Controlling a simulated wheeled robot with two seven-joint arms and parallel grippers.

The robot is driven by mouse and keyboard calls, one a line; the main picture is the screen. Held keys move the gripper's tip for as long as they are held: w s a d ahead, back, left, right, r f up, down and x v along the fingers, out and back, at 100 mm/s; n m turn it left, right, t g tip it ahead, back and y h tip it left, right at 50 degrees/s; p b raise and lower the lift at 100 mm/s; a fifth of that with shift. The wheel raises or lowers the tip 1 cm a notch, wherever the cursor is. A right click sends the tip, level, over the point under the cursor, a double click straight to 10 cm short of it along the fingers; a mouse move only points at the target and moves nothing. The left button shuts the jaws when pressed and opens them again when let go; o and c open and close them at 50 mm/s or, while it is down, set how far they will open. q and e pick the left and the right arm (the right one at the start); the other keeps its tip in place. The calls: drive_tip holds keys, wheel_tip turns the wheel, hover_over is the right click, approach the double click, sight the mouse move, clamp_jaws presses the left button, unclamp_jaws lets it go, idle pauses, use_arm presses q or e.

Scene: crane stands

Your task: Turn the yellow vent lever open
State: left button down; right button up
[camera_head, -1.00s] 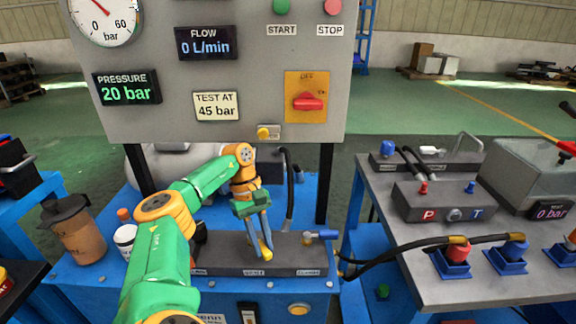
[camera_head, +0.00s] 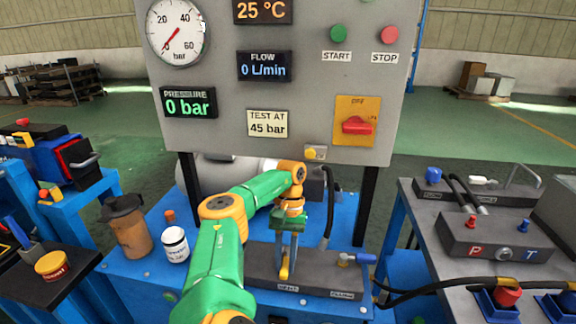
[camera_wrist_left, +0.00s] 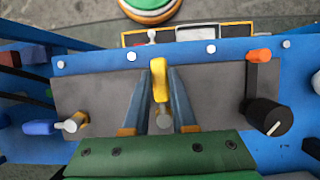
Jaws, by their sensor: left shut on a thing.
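The yellow vent lever (camera_head: 284,271) sits on the dark grey block (camera_head: 325,275) on the blue bench, beside the VENT label. My left gripper (camera_head: 289,262) reaches down over it with its blue-grey fingers on either side. In the left wrist view, the lever (camera_wrist_left: 159,80) lies between the two fingertips (camera_wrist_left: 159,84), its yellow end pointing up the picture, and the gripper is shut on it. The lever's pivot is partly hidden by the fingers in the head view. The pressure display (camera_head: 188,104) reads 0 bar. My right gripper is not in view.
A blue-handled valve (camera_head: 361,259) stands right of the lever on the same block. A black knob (camera_wrist_left: 267,117) and an orange handle (camera_wrist_left: 260,56) show at the block's other end. A brown bottle (camera_head: 130,231) and a white jar (camera_head: 176,244) stand left of my arm.

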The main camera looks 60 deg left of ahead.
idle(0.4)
use_arm(q)
drive_tip(key=c, duration=0.7)
unclamp_jaws()
wheel_tip(320, 180, up, 3)
drive_tip(key=shift+f+p, duration=0.2)
drive_tip(key=shift+p, duration=0.1)
drive_tip(key=s+d+r+b, duration=0.1)
drive_tip(key=s+d+r, duration=0.1)
drive_tip(key=d+r, duration=0.1)
drive_tip(key=s+d+r+b, duration=0.2)
drive_tip(key=d+r, duration=0.2)
drive_tip(key=d, duration=0.1)
drive_tip(key=s+d+r+b, duration=0.1)
drive_tip(key=s+d+r, duration=0.2)
drive_tip(key=d, duration=0.1)
drive_tip(key=shift+d+r+b, duration=0.1)
drive_tip(key=shift+r+b, duration=0.05)
drive_tip(key=shift+b, duration=0.15)
